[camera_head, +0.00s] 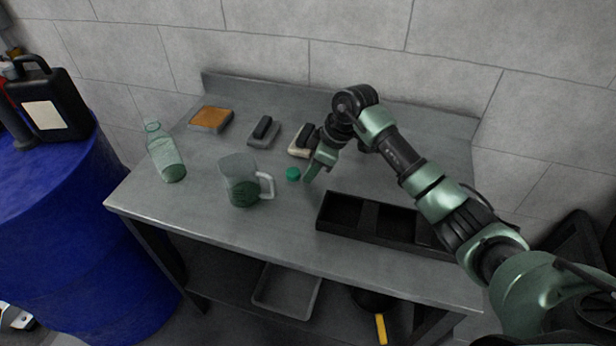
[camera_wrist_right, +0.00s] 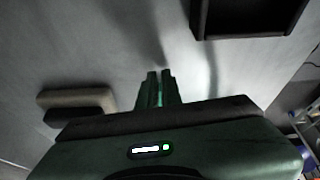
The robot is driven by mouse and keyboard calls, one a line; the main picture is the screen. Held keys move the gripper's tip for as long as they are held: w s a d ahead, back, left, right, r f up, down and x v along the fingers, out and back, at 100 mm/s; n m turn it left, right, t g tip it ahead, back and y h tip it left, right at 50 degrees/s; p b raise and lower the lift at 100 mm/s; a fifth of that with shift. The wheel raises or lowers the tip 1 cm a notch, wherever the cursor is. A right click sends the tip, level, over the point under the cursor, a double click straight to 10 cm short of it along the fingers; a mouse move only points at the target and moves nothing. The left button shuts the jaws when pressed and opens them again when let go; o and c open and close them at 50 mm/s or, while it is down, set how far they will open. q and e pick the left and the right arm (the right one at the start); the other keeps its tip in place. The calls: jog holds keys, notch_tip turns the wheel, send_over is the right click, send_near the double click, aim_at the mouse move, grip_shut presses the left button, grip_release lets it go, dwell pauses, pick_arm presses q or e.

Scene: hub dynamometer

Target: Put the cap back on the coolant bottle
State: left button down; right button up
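The coolant bottle is probably the clear, pale green bottle (camera_head: 166,157) standing at the left end of the grey bench, with no cap visible on its neck. A small green cap (camera_head: 293,174) is near the bench's middle, right of the jug. My right gripper (camera_head: 308,176) points down just right of the cap, fingertips close to it. In the wrist view its fingers (camera_wrist_right: 161,76) are close together with a narrow gap and a green glint between them. I cannot tell whether they touch the cap. My left gripper is not in view.
A clear jug (camera_head: 239,184) with green liquid stands between bottle and cap. A black compartment tray (camera_head: 340,229) lies right of the gripper. An orange sponge (camera_head: 211,118) and dark-topped blocks (camera_head: 263,132) lie behind. A blue drum (camera_head: 60,210) with a black canister (camera_head: 52,105) is left.

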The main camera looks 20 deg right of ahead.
jog(key=o, duration=1)
jog(key=shift+b+v, duration=0.45)
jog(key=shift+v, duration=3.45)
jog(key=shift+w, duration=0.15)
